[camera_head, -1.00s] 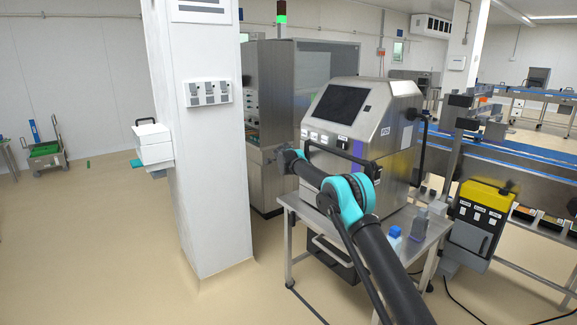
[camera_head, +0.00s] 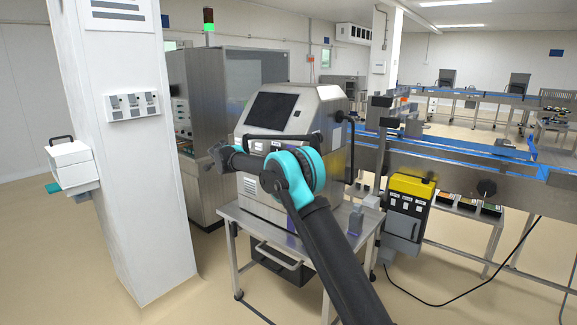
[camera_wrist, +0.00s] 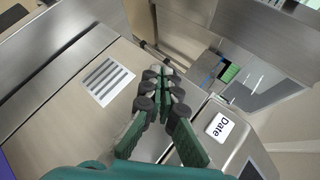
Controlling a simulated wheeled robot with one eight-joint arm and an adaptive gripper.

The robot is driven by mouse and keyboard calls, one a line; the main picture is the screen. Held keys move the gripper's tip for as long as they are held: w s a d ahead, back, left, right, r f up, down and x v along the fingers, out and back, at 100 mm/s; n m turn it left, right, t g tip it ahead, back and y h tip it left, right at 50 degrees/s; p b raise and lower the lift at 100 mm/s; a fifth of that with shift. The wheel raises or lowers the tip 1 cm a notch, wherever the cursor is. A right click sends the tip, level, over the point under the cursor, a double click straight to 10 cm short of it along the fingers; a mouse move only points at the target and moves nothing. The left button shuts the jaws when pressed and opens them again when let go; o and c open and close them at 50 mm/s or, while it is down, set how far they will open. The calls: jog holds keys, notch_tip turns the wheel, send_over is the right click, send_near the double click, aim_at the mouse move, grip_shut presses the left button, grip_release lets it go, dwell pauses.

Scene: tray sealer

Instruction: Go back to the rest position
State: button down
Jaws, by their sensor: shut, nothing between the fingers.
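My gripper (camera_wrist: 163,78) shows in the wrist view, its green fingers with dark joints drawn together and nothing between the tips. Below it is a steel surface with a striped label plate (camera_wrist: 106,80) on the left. A steel block with a white "Date" label (camera_wrist: 220,126) lies to the right of the fingers. I cannot tell whether the fingers touch anything. In the head view my black arm with teal joints reaches up and left in front of a steel machine with a dark screen (camera_head: 270,110).
The machine stands on a steel table (camera_head: 270,232). A white column (camera_head: 135,200) is on the left, with a steel cabinet (camera_head: 205,120) behind. A yellow-topped grey box (camera_head: 408,205) and a blue-belted conveyor (camera_head: 460,155) are on the right. Floor is open at front right, with a black cable.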

jog(key=s+d+r+n+g+h, duration=0.15)
jog(key=s+d, duration=0.35)
jog(key=d, duration=0.6)
jog(key=s+d+f+n, duration=0.15)
jog(key=s+d, duration=0.25)
jog(key=d, duration=0.8)
jog(key=s+d+f+n+g+h, duration=0.15)
jog(key=s+d+n, duration=0.25)
jog(key=s+d, duration=1.05)
jog(key=s+d+f+n+g, duration=0.1)
jog(key=s+d+f, duration=0.3)
jog(key=s, duration=0.8)
jog(key=s+d+f+n+g, duration=0.1)
jog(key=s+d+f+n, duration=0.2)
jog(key=s, duration=1)
jog(key=s+d+f+n+g+y, duration=0.1)
jog(key=s+d+f+n, duration=0.1)
jog(key=s+d+f, duration=0.5)
jog(key=s+f, duration=0.1)
jog(key=s, duration=0.4)
jog(key=shift+s+n+g, duration=0.2)
jog(key=shift+n+g, duration=0.2)
